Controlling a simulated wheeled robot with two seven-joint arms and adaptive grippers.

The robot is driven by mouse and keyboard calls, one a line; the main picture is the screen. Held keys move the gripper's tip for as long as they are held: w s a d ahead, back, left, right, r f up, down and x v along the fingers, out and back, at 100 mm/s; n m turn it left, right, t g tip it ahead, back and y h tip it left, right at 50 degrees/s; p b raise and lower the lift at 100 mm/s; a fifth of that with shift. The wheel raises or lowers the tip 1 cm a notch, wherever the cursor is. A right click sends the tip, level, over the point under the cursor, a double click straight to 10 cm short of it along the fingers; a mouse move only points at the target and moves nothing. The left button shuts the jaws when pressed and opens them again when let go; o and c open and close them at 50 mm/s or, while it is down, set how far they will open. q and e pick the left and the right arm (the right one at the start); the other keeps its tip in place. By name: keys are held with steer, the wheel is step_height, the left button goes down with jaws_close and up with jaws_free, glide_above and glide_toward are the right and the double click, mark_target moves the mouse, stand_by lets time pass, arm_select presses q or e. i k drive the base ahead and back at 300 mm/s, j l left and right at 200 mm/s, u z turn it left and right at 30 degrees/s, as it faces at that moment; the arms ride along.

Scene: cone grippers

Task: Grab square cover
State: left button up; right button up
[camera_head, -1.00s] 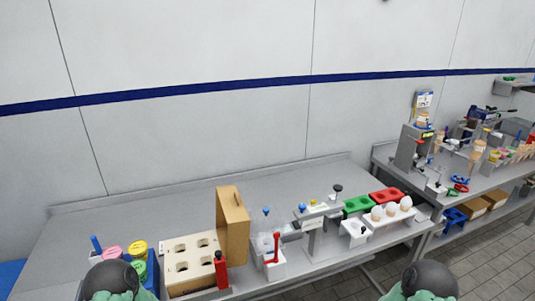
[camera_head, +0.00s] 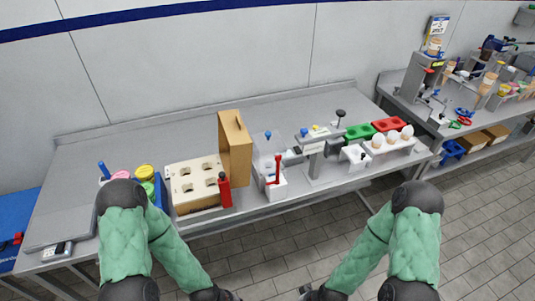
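A brown, flat, box-like panel, seemingly the square cover (camera_head: 236,152), stands upright on the grey bench. I cannot tell whether the two touch. My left gripper (camera_head: 228,296) and my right gripper (camera_head: 312,294) show only in part at the bottom edge, in front of the bench and well away from the cover. Their fingers are cut off or too small to read.
A red-handled tool (camera_head: 224,190) stands by the block's front right corner. A clear container (camera_head: 266,160) and a white holder with a red tool (camera_head: 276,182) are right of the cover. Coloured jars (camera_head: 145,173) are at left. The bench behind is clear.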

mark_target(266, 144)
steer(key=i+l+u, duration=0.15)
steer(key=l+u, duration=0.15)
steer(key=i+l+u, duration=0.1)
steer(key=l+u, duration=0.2)
steer(key=i+l+u, duration=0.1)
steer(key=l+u, duration=0.2)
steer(key=l, duration=0.15)
steer(key=l+u, duration=0.3)
steer(key=l, duration=0.1)
